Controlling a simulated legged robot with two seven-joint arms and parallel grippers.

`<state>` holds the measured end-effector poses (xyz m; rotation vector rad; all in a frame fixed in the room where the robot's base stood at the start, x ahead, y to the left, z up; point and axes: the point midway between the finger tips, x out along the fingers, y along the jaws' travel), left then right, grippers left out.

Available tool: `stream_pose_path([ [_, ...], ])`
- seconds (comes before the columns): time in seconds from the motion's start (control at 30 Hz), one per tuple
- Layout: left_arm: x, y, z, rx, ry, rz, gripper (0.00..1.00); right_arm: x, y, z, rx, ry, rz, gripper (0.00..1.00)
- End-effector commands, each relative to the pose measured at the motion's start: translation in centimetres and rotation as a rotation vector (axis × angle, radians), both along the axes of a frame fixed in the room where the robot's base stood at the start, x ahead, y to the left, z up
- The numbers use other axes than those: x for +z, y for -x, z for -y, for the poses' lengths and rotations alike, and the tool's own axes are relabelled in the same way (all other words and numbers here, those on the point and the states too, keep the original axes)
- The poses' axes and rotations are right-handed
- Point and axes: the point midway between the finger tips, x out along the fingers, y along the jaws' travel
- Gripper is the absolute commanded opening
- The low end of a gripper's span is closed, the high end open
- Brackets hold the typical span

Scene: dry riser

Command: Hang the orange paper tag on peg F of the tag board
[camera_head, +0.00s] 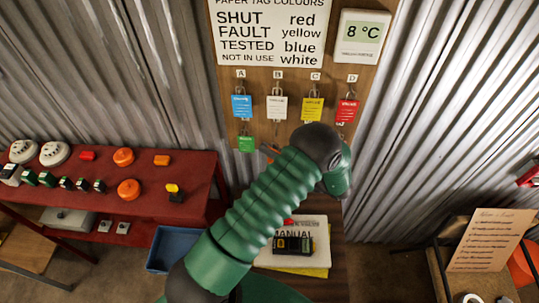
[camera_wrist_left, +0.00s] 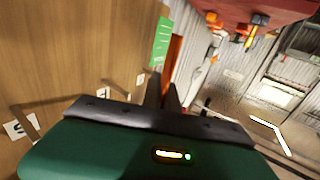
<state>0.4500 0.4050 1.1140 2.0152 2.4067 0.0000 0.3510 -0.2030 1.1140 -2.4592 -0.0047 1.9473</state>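The tag board (camera_head: 262,105) stands ahead, with blue, white, yellow and red tags on pegs A to D. A green tag (camera_head: 246,143) hangs below the blue one and also shows in the left wrist view (camera_wrist_left: 161,42). My left arm hides most of the lower row, peg F included. In the left wrist view my left gripper (camera_wrist_left: 162,92) is close to the board, its fingers closed about the orange tag (camera_wrist_left: 172,62), seen almost edge-on beside the green tag. An orange sliver of it (camera_head: 268,150) shows in the head view. My right gripper is out of view.
A red bench (camera_head: 105,185) with detectors and buttons stands left. Below the board are a blue tray (camera_head: 172,248) and a manual (camera_head: 300,232) with a meter on it. Bare pegs and letter labels (camera_wrist_left: 20,125) line the board in the wrist view; the letters are hard to read.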

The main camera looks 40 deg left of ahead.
Motion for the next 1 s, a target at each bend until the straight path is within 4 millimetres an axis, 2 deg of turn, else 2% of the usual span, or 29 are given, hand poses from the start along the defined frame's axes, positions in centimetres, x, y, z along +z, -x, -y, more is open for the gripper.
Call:
stream_pose_path([
  [0.7,-0.8,-3.9,-3.3,0.0,-0.002,0.001,0.0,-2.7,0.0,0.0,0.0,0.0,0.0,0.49],
  [1.0,-1.3,-4.7,-4.0,-0.001,-0.001,0.0,0.0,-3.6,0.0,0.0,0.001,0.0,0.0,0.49],
])
